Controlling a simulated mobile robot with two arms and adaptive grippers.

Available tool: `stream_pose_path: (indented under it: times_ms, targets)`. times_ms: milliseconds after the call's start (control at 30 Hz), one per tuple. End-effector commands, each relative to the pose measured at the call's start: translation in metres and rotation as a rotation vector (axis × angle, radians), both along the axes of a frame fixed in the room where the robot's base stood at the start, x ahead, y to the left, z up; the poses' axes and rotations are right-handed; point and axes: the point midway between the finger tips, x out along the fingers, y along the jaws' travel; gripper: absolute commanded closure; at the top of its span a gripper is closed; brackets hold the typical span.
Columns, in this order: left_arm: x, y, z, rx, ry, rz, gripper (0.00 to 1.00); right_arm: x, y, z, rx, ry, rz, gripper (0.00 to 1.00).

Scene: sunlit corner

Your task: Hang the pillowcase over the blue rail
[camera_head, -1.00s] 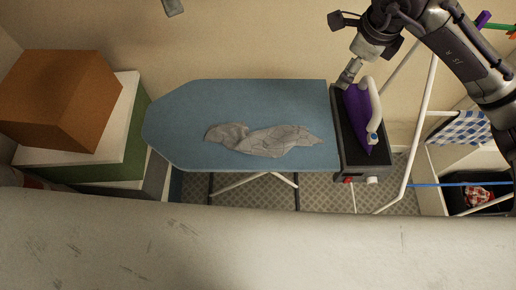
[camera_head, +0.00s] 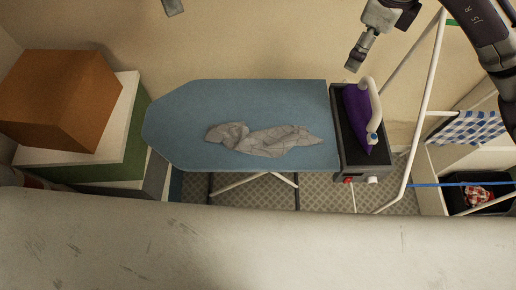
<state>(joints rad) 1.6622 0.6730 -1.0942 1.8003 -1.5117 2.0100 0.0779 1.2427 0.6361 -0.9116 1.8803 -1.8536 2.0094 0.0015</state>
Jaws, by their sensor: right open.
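A crumpled grey cloth, the pillowcase (camera_head: 262,140), lies on the blue ironing board (camera_head: 190,110). The blue rail (camera_head: 460,184) runs across the lower part of the white drying rack (camera_head: 424,110) at the right. My right gripper (camera_head: 353,64) is open and empty above the back of the iron rest, apart from the pillowcase. My left gripper is not in view; the grey piece at the top edge is too small to identify.
A purple iron (camera_head: 358,115) stands on a dark rest (camera_head: 345,155) at the board's right end. A blue checked cloth (camera_head: 468,128) hangs at the right, above a dark bin (camera_head: 495,193) holding a red cloth. Stacked boxes (camera_head: 65,95) stand left.

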Motion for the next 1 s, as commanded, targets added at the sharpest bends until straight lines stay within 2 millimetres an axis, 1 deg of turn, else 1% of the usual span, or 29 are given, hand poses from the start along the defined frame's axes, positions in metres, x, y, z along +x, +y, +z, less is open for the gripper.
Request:
stream_pose_path:
  times_ms: [167, 300, 400, 500, 600, 700, 1000]
  targets:
    - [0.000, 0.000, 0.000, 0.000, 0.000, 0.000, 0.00, -0.003, -0.001, 0.031, -0.001, -0.008, -0.001, 0.00]
    - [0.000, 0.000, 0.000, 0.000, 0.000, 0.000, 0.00, -0.008, -0.001, 0.062, -0.002, -0.007, -0.001, 0.00]
    - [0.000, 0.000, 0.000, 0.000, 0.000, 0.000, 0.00, -0.011, -0.001, 0.081, -0.001, -0.005, -0.002, 0.00]
    - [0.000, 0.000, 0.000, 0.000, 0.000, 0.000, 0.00, -0.014, -0.001, 0.096, -0.002, -0.003, -0.002, 0.00]
    - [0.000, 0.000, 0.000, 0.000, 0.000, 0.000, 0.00, -0.015, -0.001, 0.106, -0.001, -0.002, -0.001, 0.00]
    - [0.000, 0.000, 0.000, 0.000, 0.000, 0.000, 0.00, -0.017, 0.000, 0.111, -0.001, 0.000, -0.001, 0.00]
    - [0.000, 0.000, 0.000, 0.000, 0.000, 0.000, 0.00, -0.017, -0.001, 0.113, 0.000, 0.001, -0.001, 0.00]
